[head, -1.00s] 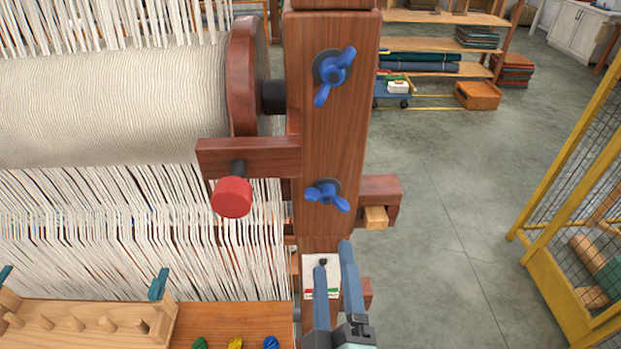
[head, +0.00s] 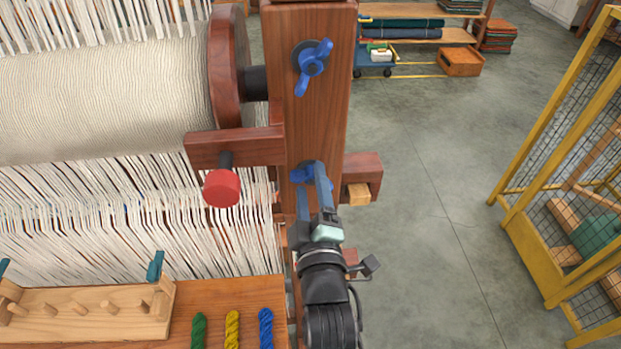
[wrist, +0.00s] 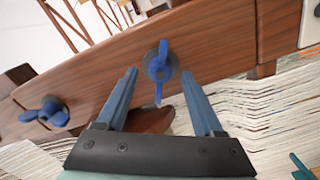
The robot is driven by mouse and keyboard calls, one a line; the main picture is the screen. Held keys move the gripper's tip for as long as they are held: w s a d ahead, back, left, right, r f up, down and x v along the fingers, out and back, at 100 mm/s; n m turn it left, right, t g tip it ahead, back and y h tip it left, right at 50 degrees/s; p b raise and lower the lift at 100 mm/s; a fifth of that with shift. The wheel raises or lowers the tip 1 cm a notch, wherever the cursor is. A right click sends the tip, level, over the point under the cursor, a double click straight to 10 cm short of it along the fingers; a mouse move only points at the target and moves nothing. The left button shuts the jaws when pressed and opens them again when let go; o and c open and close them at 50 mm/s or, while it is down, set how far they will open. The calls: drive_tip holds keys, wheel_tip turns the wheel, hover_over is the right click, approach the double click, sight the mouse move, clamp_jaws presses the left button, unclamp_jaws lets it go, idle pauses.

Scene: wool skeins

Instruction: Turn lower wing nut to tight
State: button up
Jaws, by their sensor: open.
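The lower wing nut (head: 299,175) is blue and sits on the wooden post (head: 310,125). My gripper's fingers partly hide it in the head view. In the wrist view the lower wing nut (wrist: 159,68) shows between my fingertips, its wings running across the post. My gripper (wrist: 159,76) is open, with one finger on each side of the nut and a visible gap to both. Contact cannot be seen. The upper wing nut (head: 312,66) is also blue, with its wings steeply slanted. It also shows at the left of the wrist view (wrist: 45,112).
A red knob (head: 222,187) on a wooden arm and the cloth roll (head: 105,105) are left of the post. A wooden block (head: 363,178) juts out right of it. Skeins (head: 232,328) lie on the bench below. A yellow cage (head: 540,270) stands right, beyond clear floor.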

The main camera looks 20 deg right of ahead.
drive_tip(key=shift+w+d, duration=0.1)
drive_tip(key=shift+w, duration=0.25)
clamp_jaws()
